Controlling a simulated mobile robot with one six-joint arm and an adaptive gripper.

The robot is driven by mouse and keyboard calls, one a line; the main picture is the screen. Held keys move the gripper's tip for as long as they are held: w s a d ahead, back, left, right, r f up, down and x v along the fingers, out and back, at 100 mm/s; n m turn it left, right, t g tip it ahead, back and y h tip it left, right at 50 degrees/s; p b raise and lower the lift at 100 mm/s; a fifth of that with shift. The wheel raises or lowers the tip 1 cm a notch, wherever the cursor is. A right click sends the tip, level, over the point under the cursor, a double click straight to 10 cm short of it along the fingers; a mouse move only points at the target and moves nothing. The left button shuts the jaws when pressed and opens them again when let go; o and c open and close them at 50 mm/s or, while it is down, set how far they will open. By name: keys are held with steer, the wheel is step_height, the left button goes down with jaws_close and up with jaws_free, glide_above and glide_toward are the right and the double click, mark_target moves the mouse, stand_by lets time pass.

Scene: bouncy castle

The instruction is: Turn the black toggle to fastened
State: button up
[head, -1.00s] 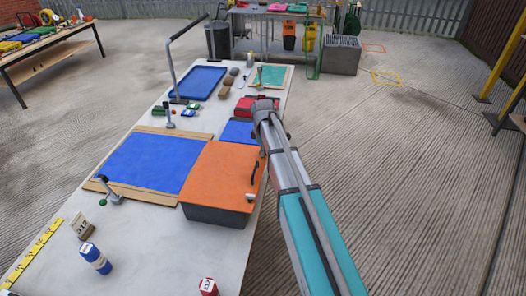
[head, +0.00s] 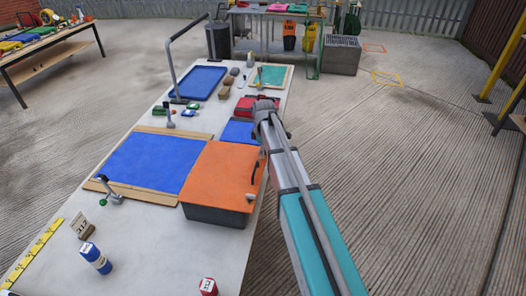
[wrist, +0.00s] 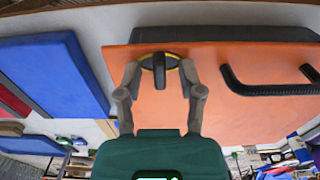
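The black toggle (wrist: 159,71) sits on a round base with a yellow ring, on the orange panel (wrist: 220,72). It points up and down in the wrist view. My gripper (wrist: 160,72) has its two grey fingers apart, one on each side of the toggle. A gap shows between each finger and the toggle's black grip; I cannot tell if the fingertips touch the base ring. In the head view the orange lid (head: 222,172) tops a dark box at the table's right edge.
A black bar handle (wrist: 262,88) stands out from the orange panel, right of the toggle. A blue panel (wrist: 50,75) is to its left in the wrist view. The table (head: 150,235) also holds a blue mat and small bottles.

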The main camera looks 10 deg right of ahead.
steer(key=shift+m, duration=0.4)
